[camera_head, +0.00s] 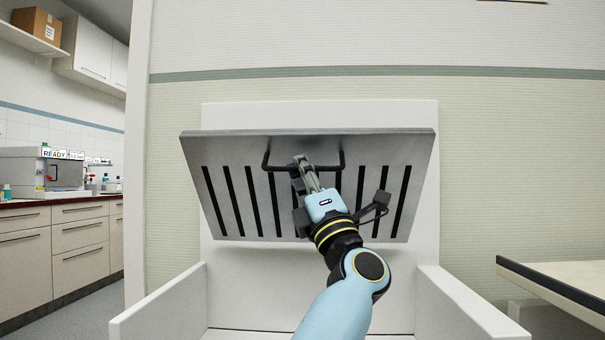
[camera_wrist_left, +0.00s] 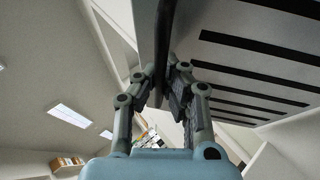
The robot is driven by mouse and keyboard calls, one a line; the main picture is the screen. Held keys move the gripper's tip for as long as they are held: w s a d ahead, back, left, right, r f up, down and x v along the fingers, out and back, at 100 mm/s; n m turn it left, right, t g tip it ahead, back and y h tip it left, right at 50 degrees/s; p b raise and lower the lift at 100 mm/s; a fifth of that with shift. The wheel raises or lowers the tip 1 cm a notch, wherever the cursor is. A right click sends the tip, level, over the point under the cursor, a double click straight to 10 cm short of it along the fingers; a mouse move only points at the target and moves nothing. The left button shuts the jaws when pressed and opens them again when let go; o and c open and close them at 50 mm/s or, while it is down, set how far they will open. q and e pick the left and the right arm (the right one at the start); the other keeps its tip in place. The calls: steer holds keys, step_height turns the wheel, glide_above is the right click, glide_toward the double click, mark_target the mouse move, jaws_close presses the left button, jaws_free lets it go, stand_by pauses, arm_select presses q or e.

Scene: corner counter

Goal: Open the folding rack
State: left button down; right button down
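The folding rack (camera_head: 225,158) is a grey slotted metal panel in front of a white back panel. It is tilted, with its wide upper edge leaning out from the back panel and its lower edge closer to it. A dark bar handle (camera_head: 277,168) is on its face near the upper edge. My left gripper (camera_head: 300,164) is at the middle of this handle. In the left wrist view, the handle bar (camera_wrist_left: 164,40) passes between the fingers of the gripper (camera_wrist_left: 163,84), which look closed on it. The rack's slotted face (camera_wrist_left: 245,50) fills the upper right there. My right gripper is not in view.
White side walls (camera_head: 165,308) and (camera_head: 465,305) stand low on both sides below the rack. A pale table with a dark edge (camera_head: 555,285) is at the right. Cabinets (camera_head: 80,235) and a counter are far left. The space before the rack holds only my arm.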

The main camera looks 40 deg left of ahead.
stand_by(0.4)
arm_select(q)
steer(key=c, duration=1.4)
jaws_free()
